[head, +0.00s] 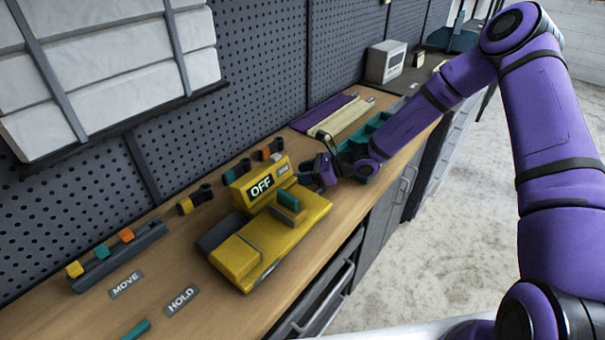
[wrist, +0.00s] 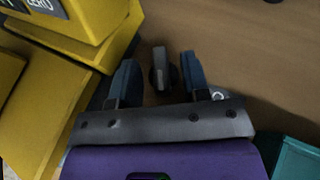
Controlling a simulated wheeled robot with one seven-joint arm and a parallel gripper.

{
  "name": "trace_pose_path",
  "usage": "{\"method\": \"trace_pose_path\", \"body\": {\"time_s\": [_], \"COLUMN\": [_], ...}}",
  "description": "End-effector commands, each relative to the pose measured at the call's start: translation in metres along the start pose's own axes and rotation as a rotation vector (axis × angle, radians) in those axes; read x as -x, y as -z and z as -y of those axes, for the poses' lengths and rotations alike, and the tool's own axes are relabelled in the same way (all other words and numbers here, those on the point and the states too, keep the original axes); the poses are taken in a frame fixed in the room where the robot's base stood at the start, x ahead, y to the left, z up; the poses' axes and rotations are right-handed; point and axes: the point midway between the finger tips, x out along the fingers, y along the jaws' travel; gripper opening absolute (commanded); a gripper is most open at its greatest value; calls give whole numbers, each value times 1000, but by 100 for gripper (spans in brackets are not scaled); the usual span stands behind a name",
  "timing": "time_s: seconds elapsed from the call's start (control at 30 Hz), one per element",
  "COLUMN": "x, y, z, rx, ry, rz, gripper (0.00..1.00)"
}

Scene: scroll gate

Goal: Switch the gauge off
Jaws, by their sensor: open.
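The yellow gauge (head: 270,245) stands on the wooden bench, with a raised head whose display (head: 261,186) reads OFF. A teal and tan block (head: 288,203) sits on its front side. In the wrist view the gauge's yellow body (wrist: 65,75) fills the left, with a label reading ZERO. My gripper (head: 322,170) is low over the bench, just right of the gauge's head. In the wrist view my gripper (wrist: 158,68) is open, its two blue-grey fingers apart. A small grey knob-like part (wrist: 159,70) shows between them with gaps on both sides; its attachment is hidden.
Labels MOVE (head: 126,284) and HOLD (head: 181,300) lie at the front left, near a rack of coloured blocks (head: 118,254). Small clamps (head: 195,199) stand behind the gauge. A teal tray (head: 365,138) lies beyond my gripper. A pegboard wall (head: 262,60) bounds the back.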

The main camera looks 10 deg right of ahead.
Motion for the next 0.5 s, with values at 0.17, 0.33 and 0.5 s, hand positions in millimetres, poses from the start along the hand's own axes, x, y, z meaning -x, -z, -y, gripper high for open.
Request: {"method": "trace_pose_path", "body": {"time_s": [0.17, 0.33, 0.5], "x": [-7, -8, -8], "y": [0, 0, 0], "z": [0, 0, 0], "rx": [0, 0, 0], "ry": [1, 1, 0], "rz": [-1, -1, -1], "gripper": [43, 43, 20]}}
